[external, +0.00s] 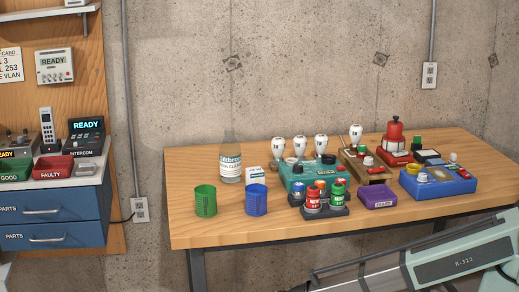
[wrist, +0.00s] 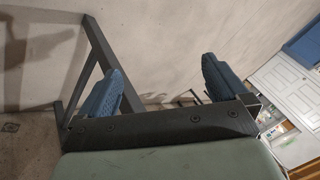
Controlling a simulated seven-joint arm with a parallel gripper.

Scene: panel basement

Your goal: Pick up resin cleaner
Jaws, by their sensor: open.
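The resin cleaner is a clear bottle (external: 231,158) with a narrow neck and a white label, only partly legible. It stands upright on the left part of the wooden table in the external view, behind the green and blue cups. My gripper (wrist: 163,82) shows in the wrist view with its two blue-padded fingers spread wide and nothing between them. The bottle is not visible in the wrist view. The fingers are not visible in the external view, so their distance from the bottle cannot be told.
A green cup (external: 206,201) and a blue cup (external: 256,200) stand in front of the bottle. A purple tray (external: 379,196) and blue box (external: 437,184) lie farther right. The table's left front corner is clear.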

